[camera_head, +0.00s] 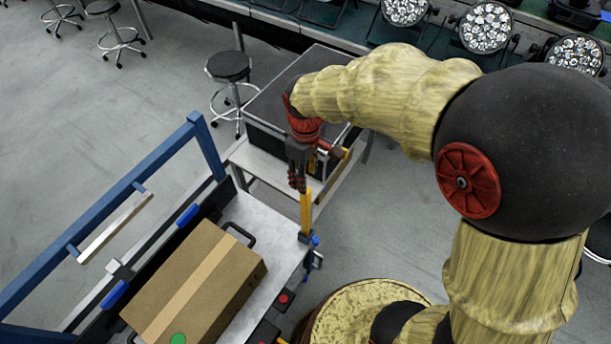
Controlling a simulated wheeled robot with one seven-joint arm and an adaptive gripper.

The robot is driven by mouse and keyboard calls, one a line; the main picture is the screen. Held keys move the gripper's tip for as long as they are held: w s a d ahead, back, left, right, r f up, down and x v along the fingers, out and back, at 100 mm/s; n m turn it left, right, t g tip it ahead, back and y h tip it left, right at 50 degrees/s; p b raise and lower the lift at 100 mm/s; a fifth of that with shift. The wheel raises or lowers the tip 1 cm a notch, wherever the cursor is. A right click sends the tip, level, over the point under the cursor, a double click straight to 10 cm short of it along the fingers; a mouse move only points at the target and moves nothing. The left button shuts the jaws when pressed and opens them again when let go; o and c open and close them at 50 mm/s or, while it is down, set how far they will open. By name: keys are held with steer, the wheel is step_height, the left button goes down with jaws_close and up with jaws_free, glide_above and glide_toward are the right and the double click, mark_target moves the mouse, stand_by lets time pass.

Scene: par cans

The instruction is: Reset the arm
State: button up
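My gripper (297,178) hangs at the end of my arm in the upper middle of the camera_head view, pointing down. Its dark fingers look close together, but at this size I cannot tell whether they are open or shut. No held object can be made out. Just below the fingers is the top of a yellow upright post (306,212) at the edge of the workbench; I cannot tell whether they touch. My arm bends from the right side of the view over to the left.
A cardboard box (215,265) with a green dot lies on the workbench (262,222), by a blue frame (90,215). A grey-topped case (285,95) stands behind my gripper. A black stool (229,67) is left of it. Par cans (486,27) line the back.

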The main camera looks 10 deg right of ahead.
stand_by(0.6)
steer(key=shift+s+f+m, duration=0.2)
steer(key=shift+s+m, duration=0.05)
steer(key=shift+m, duration=0.25)
steer(key=s+d+r+m+t+b, duration=0.1)
steer(key=s+d+r+m+t, duration=0.1)
steer(key=s+d+r+m, duration=0.2)
steer(key=s+d+r+m+t+b, duration=0.1)
steer(key=s+d+r+m+t, duration=0.2)
steer(key=s+r, duration=0.8)
steer(key=shift+d+r+m+t, duration=0.3)
steer(key=shift+d+r+m, duration=0.2)
steer(key=shift+d, duration=0.6)
steer(key=shift+c, duration=0.4)
